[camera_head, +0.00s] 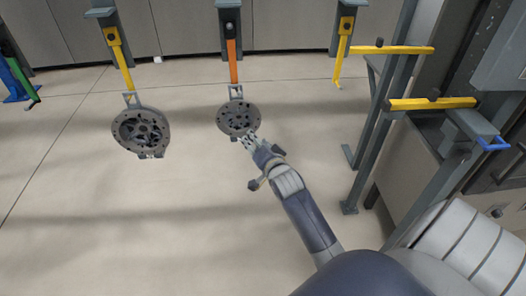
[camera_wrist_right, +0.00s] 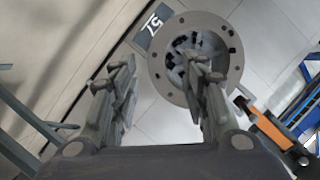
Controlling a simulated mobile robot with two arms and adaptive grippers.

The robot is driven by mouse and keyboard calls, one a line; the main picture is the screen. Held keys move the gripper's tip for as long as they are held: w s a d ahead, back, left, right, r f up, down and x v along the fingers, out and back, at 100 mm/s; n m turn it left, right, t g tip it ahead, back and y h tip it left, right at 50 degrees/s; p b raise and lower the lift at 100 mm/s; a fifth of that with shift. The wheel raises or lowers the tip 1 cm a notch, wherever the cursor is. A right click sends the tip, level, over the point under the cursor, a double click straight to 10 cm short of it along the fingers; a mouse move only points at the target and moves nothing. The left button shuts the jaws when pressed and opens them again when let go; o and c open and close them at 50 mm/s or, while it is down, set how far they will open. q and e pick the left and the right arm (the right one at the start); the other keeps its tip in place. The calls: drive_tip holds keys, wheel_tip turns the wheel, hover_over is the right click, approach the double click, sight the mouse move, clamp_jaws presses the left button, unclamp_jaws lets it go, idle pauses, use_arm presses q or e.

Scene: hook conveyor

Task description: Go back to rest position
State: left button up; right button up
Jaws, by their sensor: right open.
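My right gripper (camera_head: 246,138) reaches up beside the lower edge of a round grey metal part (camera_head: 229,125) that hangs from an orange hook (camera_head: 233,68). In the right wrist view my gripper's two fingers (camera_wrist_right: 160,85) stand apart with nothing held between them. The round part (camera_wrist_right: 225,27) shows beyond them, behind the right finger, with its hook (camera_wrist_right: 268,125) at the right. Whether a fingertip touches the part cannot be told. My left gripper is in neither view.
A second round part (camera_head: 124,146) hangs from a yellow hook (camera_head: 122,62) at left. Another yellow hook (camera_head: 342,56) hangs empty. A grey frame (camera_head: 385,105) with yellow bars (camera_head: 432,103) stands close at right of my arm. Open floor (camera_head: 130,235) lies to the left.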

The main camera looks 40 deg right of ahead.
drive_tip(key=v, duration=0.7)
drive_tip(key=s+a+f+n+g+y+b, duration=0.1)
drive_tip(key=s+a+f+n+g, duration=0.15)
drive_tip(key=f, duration=0.95)
drive_tip(key=s+a+f+n+g+y, duration=0.15)
drive_tip(key=s+a+f, duration=0.25)
drive_tip(key=f, duration=0.7)
drive_tip(key=s+a+f+n+g+y+b, duration=0.1)
drive_tip(key=s+a+f+n+g, duration=0.2)
drive_tip(key=f, duration=0.9)
drive_tip(key=s+a+f+n+g, duration=0.2)
drive_tip(key=s+a+f+n, duration=0.15)
drive_tip(key=s+f, duration=1)
drive_tip(key=s+f+n+g+b, duration=0.1)
drive_tip(key=s+f, duration=0.3)
drive_tip(key=s, duration=0.6)
drive_tip(key=s+f+n+g, duration=0.3)
drive_tip(key=s+f+n, duration=0.1)
drive_tip(key=s, duration=0.7)
drive_tip(key=shift+s+f+y+b, duration=0.2)
drive_tip(key=shift+f+y+b, duration=0.15)
drive_tip(key=shift+b, duration=0.05)
